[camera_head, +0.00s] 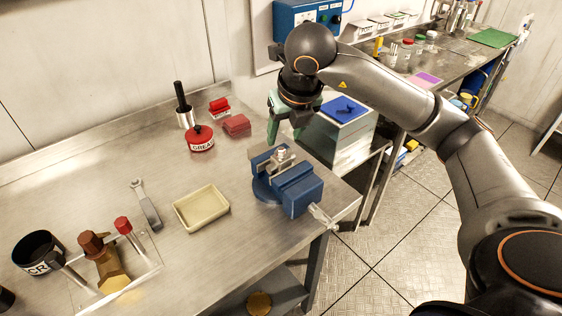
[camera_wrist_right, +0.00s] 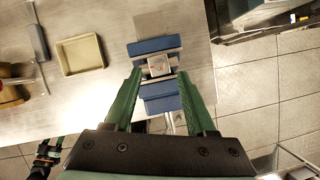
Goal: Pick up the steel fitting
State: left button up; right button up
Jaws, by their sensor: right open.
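The steel fitting (camera_head: 281,155) is a small grey metal piece on top of the blue vise (camera_head: 296,190) at the bench's right end. In the wrist view the fitting (camera_wrist_right: 158,67) sits between the vise's blue jaws (camera_wrist_right: 154,46). My right gripper (camera_head: 284,127), with green fingers, is open and empty above and behind the vise in the head view. In the wrist view its fingertips (camera_wrist_right: 160,78) lie either side of the fitting's line, seemingly above it.
A red grease tin (camera_head: 201,138) and red blocks (camera_head: 237,126) stand farther back. The vise handle (camera_head: 322,216) sticks out past the bench edge. Bare bench lies around the tray.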

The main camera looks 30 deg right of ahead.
aim_at(282, 150)
jog(key=x, duration=0.5)
jog(key=shift+s+a+f+p, duration=0.1)
jog(key=shift+s+f+p, duration=0.1)
jog(key=shift+s+p, duration=0.15)
jog(key=shift+c, duration=0.3)
grip_shut()
jog(key=shift+w+r, duration=0.1)
jog(key=shift+r, duration=0.05)
dwell(0.6)
